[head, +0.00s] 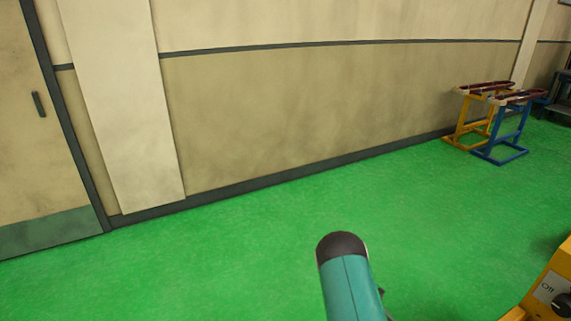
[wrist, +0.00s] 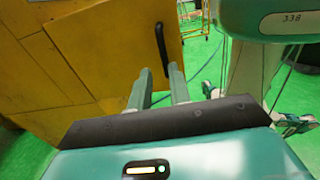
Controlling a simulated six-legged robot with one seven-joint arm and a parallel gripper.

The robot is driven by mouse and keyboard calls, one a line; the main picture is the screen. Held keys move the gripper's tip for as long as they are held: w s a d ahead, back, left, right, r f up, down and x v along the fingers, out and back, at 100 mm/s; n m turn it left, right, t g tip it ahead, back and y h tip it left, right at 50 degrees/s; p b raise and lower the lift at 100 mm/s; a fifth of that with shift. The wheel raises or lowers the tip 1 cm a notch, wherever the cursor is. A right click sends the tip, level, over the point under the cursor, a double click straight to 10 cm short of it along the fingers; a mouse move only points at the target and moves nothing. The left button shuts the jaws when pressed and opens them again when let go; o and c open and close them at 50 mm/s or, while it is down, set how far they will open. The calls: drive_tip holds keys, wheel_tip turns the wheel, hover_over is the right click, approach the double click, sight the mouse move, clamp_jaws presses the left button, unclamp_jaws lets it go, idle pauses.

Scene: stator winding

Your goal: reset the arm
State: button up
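My gripper (wrist: 160,76) shows in the wrist view, with its two teal-grey fingers standing apart and nothing between them. It is open and empty. Beyond the fingers is a yellow cabinet (wrist: 60,60) with a black handle; I cannot tell how far away it is. In the head view a teal part of my arm with a dark rounded cap (head: 342,246) rises from the lower edge, over the green floor. The gripper itself cannot be made out in the head view.
In the head view, a beige wall (head: 330,100) runs behind open green floor (head: 230,240), with a door (head: 35,130) at left. A yellow stand (head: 465,122) and a blue stand (head: 507,135) are at far right. A yellow machine corner (head: 548,285) is at lower right.

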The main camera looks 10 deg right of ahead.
drive_tip(key=a+r+m+t+y, duration=0.15)
drive_tip(key=a+r+t, duration=0.3)
drive_tip(key=r, duration=0.55)
drive_tip(key=a+r+t+y, duration=0.2)
drive_tip(key=a+r+t, duration=0.3)
drive_tip(key=r, duration=0.6)
drive_tip(key=s+a+r+m+t+y, duration=0.2)
drive_tip(key=s+a+r+t, duration=0.9)
drive_tip(key=s+r+t, duration=0.1)
drive_tip(key=shift+s+r+t, duration=0.2)
drive_tip(key=shift+s+t, duration=0.25)
drive_tip(key=shift+s, duration=0.1)
drive_tip(key=shift+w+m+y, duration=0.2)
drive_tip(key=shift+m+y, duration=0.05)
